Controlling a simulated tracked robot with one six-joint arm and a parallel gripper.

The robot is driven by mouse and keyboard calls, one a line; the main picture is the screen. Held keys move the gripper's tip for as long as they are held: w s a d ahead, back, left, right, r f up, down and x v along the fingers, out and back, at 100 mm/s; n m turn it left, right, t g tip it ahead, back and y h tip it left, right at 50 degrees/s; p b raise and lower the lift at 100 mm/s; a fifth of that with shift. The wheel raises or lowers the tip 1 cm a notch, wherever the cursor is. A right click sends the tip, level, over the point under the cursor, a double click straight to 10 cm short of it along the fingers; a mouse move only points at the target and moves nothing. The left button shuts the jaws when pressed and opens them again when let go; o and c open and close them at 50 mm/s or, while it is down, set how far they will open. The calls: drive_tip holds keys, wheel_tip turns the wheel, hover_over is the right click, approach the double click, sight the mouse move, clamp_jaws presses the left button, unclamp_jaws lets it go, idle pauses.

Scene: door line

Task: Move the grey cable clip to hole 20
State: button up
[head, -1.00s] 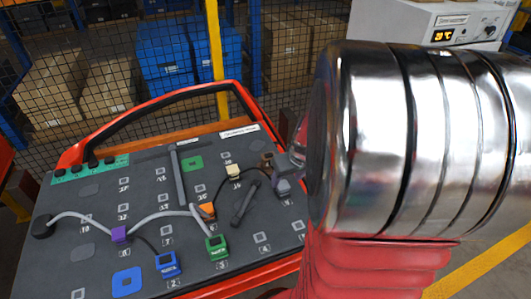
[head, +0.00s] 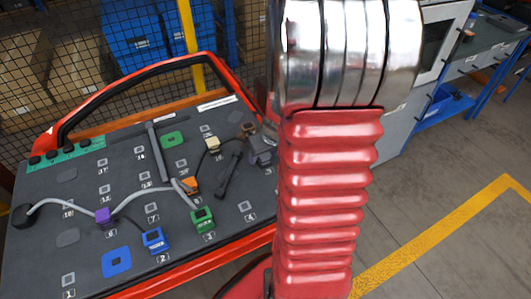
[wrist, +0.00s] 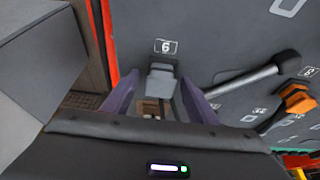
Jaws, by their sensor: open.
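The grey cable clip (head: 262,152) sits at the board's right edge in the head view, partly covered by my arm. In the wrist view the grey clip (wrist: 162,80) stands beside a number plate that looks like a 6, or a 9 upside down. My gripper (wrist: 160,88) is open, its purple fingers on either side of the clip's near part; contact cannot be told. In the head view my arm hides the gripper. A small square hole (head: 212,128) lies behind the cream clip (head: 212,145); I cannot surely read which hole is 20.
The board (head: 130,185) also bears purple (head: 105,217), blue (head: 154,240), green (head: 203,219) and orange (head: 191,186) clips. A brown clip (wrist: 150,108) is close to the fingers.

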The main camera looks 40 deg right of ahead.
clamp_jaws()
idle(0.8)
drive_tip(key=shift+r, duration=0.45)
idle(0.6)
drive_tip(key=c, duration=0.6)
unclamp_jaws()
clamp_jaws()
drive_tip(key=shift+r, duration=0.1)
drive_tip(key=shift+r, duration=3.35)
